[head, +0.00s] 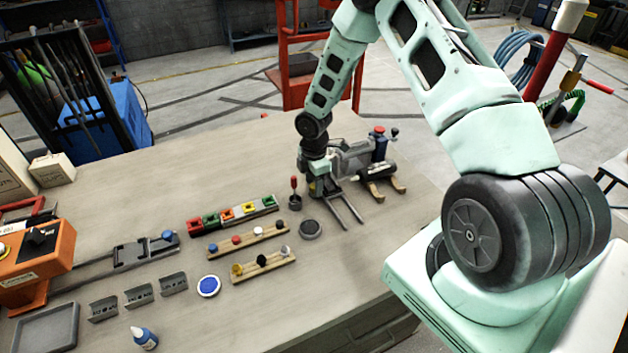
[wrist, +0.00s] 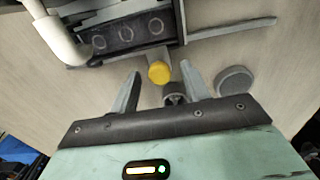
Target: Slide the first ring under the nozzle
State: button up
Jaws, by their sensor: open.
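In the wrist view a dark plate (wrist: 128,36) carries three ring outlines in a row: a left ring (wrist: 98,43), a middle one and a right one. A white bent tube, likely the nozzle (wrist: 62,35), comes down near the plate's left end. Whether its tip is over the left ring I cannot tell. A yellow round knob (wrist: 159,72) stands at the plate's near side. My gripper (wrist: 163,76) is open, with the knob between its fingertips and gaps visible on both sides.
A dark disc (head: 310,229) and a small cup with a red handle (head: 294,201) sit near my gripper. A row of coloured blocks (head: 232,215) and two wooden peg racks (head: 263,267) lie to the left. The table's front right is clear.

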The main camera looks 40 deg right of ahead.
jog(key=shift+r, duration=0.1)
notch_tip(320, 180, up, 17)
jog(key=b, duration=0.4)
dwell(0.5)
jog(key=s+a+m+b, duration=0.2)
jog(key=s+a+b, duration=0.1)
jog(key=s+a, duration=0.75)
jog(key=s+a+m+b, duration=0.35)
jog(key=s+a, duration=0.35)
jog(key=a, duration=0.6)
jog(key=s+a+f+m+b, duration=0.1)
jog(key=s+a+m+b, duration=0.1)
jog(key=s, duration=1)
jog(key=shift+a+f+y, duration=0.25)
jog(key=shift+a+y, duration=0.05)
jog(key=shift+a, duration=0.35)
